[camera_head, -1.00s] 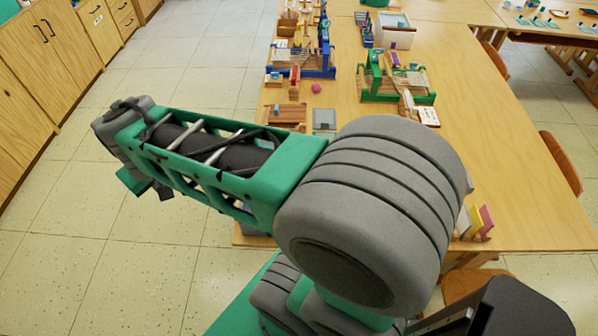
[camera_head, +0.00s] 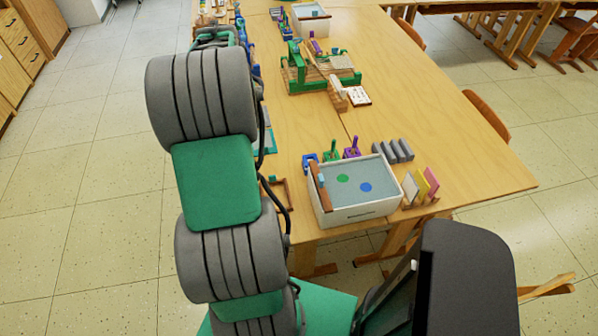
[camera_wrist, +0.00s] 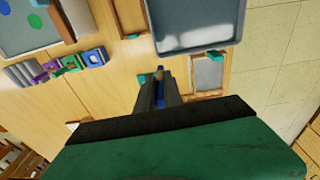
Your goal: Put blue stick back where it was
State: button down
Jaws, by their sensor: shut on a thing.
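My gripper (camera_wrist: 158,80) is in the wrist view, shut on a narrow blue stick (camera_wrist: 160,93), mostly hidden between the fingers. In the head view my arm hides the gripper. The blue holder (camera_head: 310,161) stands beside the white tub on the table, with no tall stick seen rising from it. The green holder (camera_head: 331,153) and purple holder (camera_head: 352,149) stand to its right, each with an upright piece. In the wrist view the blue holder (camera_wrist: 96,57) is left of my gripper, apart from it.
The white tub (camera_head: 362,213) has green and blue dots inside. Grey blocks (camera_head: 397,151) and coloured cards (camera_head: 421,186) stand to its right. In the wrist view a grey tray (camera_wrist: 205,47) and a small framed panel (camera_wrist: 208,72) lie near my gripper. The table middle (camera_head: 420,110) is mostly clear.

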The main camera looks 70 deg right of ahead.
jog(key=s+d+f+m+y+b, duration=0.1)
jog(key=s+d+f+m, duration=0.15)
jog(key=s+d, duration=0.45)
jog(key=s+d+f+m, duration=0.1)
jog(key=s+d+f, duration=0.15)
jog(key=s, duration=0.85)
notch_tip(320, 180, down, 10)
jog(key=shift+a+f+p, duration=0.15)
jog(key=shift+f+p, duration=0.1)
jog(key=shift+p, duration=0.55)
jog(key=c, duration=1.5)
grip_release()
